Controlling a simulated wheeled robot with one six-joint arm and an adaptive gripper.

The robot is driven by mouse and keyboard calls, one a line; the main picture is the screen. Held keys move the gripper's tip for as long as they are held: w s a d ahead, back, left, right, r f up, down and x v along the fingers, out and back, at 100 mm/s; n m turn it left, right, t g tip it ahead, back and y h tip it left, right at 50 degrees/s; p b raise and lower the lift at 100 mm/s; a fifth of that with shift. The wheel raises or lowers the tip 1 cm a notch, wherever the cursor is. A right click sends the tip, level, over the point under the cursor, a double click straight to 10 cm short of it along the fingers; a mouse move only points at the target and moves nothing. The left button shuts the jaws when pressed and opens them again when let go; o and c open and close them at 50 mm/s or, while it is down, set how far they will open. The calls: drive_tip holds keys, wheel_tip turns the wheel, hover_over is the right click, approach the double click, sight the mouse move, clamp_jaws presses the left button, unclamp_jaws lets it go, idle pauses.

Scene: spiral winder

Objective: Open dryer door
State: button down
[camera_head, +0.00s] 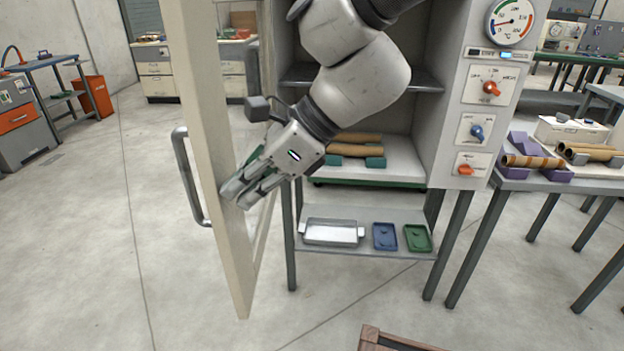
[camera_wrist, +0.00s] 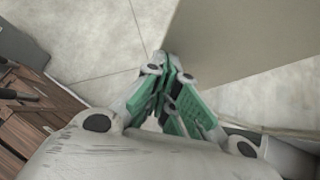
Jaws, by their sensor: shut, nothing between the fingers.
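The dryer (camera_head: 455,130) stands at the centre right with its cream door (camera_head: 205,130) swung wide open toward the left front. The door's grey bar handle (camera_head: 190,180) is on its outer face, on the side away from my gripper. My gripper (camera_head: 237,196) is shut and empty. It is at the inner side of the door, with its fingertips close to the door's free edge; I cannot tell whether they touch. In the wrist view my gripper's green-padded fingers (camera_wrist: 172,62) are together beside the door's broad beige face (camera_wrist: 245,40).
Cardboard tubes (camera_head: 355,149) lie on the dryer's inner shelf. A metal tray (camera_head: 331,232), a blue tray (camera_head: 384,237) and a green tray (camera_head: 418,238) sit on the lower shelf. A table (camera_head: 585,185) stands right.

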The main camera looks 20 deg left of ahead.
drive_tip(key=s+a, duration=0.4)
drive_tip(key=a, duration=1)
